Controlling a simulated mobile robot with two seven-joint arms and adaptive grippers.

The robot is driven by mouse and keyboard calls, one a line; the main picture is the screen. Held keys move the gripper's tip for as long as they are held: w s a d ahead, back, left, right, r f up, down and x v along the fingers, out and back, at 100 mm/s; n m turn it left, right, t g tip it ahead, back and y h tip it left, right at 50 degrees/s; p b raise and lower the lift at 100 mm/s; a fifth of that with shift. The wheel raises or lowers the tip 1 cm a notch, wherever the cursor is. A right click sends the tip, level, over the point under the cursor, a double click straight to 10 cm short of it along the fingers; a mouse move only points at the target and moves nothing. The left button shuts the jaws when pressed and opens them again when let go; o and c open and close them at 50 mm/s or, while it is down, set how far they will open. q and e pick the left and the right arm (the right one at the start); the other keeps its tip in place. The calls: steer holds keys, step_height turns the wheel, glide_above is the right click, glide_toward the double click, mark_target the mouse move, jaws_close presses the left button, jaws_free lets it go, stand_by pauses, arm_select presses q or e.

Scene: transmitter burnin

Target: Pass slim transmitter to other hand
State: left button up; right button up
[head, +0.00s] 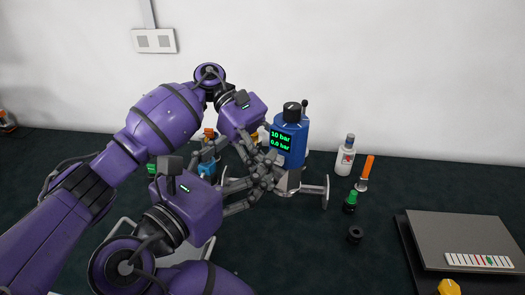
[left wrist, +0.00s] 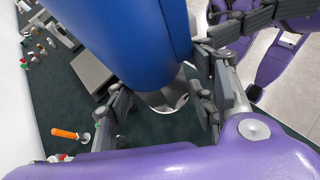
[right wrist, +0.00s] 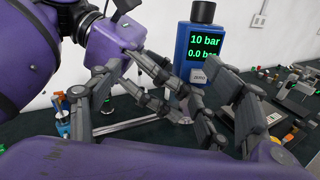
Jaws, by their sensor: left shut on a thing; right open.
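The slim transmitter is a blue cylinder (head: 291,142) with a black cap, a lit display and a silver lower end. It stands upright in the head view. The overlapping fingers hide the exact contact.
A silver bar with end discs (head: 325,190) lies behind the grippers; whether it touches the transmitter is unclear. A white bottle (head: 344,160), an orange-handled tool (head: 366,172), a green-capped item (head: 350,202) and a black ring (head: 355,235) stand right. A grey box (head: 465,240) is at far right.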

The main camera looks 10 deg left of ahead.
mark_target(280, 141)
arm_select(q)
steer(key=shift+r, duration=0.1)
arm_select(e)
steer(key=d+r+h, duration=0.1)
steer(key=d, duration=0.1)
steer(key=s+d+r+g+h, duration=0.1)
steer(key=d, duration=0.1)
steer(key=shift+r, duration=0.2)
steer(key=shift+w+d, duration=0.2)
steer(key=x, duration=0.7)
steer(key=shift+d, duration=0.1)
steer(key=c, duration=1.1)
arm_select(q)
steer(key=o, duration=1.3)
arm_select(e)
steer(key=shift+c, duration=0.7)
arm_select(q)
steer(key=shift+a, duration=0.1)
